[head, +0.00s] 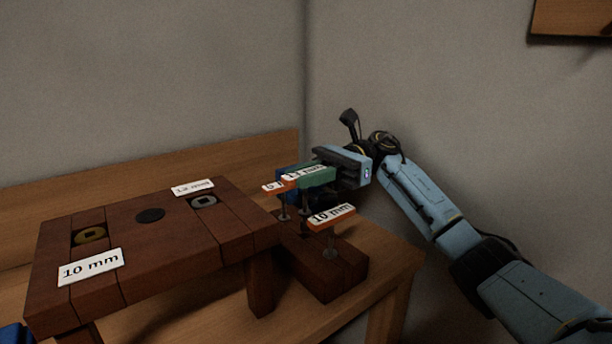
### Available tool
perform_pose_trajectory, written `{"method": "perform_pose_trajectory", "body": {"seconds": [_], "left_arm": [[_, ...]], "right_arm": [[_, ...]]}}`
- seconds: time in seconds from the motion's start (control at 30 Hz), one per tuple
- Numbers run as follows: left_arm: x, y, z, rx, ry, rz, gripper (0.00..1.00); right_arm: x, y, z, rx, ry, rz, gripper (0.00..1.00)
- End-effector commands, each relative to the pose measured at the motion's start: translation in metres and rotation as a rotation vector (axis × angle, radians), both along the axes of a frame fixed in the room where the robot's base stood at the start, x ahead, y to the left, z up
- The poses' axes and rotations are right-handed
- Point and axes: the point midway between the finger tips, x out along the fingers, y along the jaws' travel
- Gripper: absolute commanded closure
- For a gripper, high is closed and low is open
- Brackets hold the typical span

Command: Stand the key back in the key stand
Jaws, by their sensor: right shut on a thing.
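The key stand (318,275) is a dark red-brown wooden block at the right end of the bench. My right gripper (335,168) reaches in from the right, shut on a key with a green handle (316,178) and a white label that seems to read 12 mm. This key is above the stand, and a dark shaft shows below it. I cannot tell whether its tip is in a hole. An orange-handled 10 mm key (331,217) stands upright at the front. Another orange-handled key (272,187) stands behind, partly covered. My left gripper does not show clearly.
A brown wooden raised board (165,245) stands left of the stand, with a brass fitting (90,237), a grey fitting (204,202) and labels. A dark blue thing (291,198) is partly hidden by the keys. Walls close the back. The bench edge is at right.

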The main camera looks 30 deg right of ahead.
Motion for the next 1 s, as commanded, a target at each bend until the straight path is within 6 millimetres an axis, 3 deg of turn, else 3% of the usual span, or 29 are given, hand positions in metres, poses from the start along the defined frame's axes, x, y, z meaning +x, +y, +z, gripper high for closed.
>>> {"method": "perform_pose_trajectory", "body": {"seconds": [1.0], "left_arm": [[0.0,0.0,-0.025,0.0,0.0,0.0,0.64]], "right_arm": [[0.0,0.0,-0.027,0.001,0.0,0.0,1.0]]}}
